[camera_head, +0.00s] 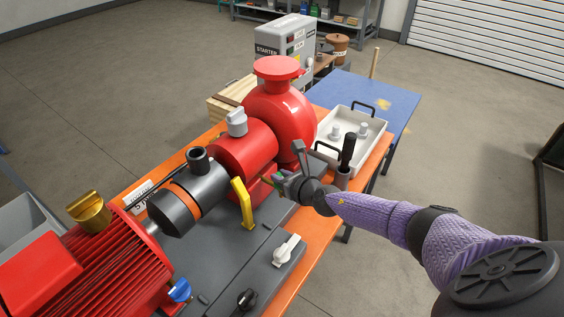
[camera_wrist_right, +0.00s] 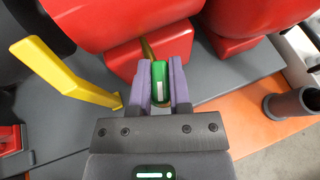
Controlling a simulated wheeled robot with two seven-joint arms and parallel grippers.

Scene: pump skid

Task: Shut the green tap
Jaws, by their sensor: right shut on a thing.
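The green tap (camera_wrist_right: 161,84) shows in the right wrist view as a green handle with a pale mark. It sits at the foot of the red pump, by a brass-coloured stem. My right gripper (camera_wrist_right: 162,64) is shut on it, with one purple finger on each side. In the head view my right gripper (camera_head: 277,181) reaches in from the right to the pump's near side. Only a little green shows there, and the gripper hides most of the tap. My left gripper is in neither view.
A yellow lever (camera_head: 243,203) stands just left of the gripper. A white knob (camera_head: 287,249) and a black knob (camera_head: 246,298) are on the grey base in front. A black-handled tool (camera_head: 348,152) stands upright to the right, near a white tray (camera_head: 376,127).

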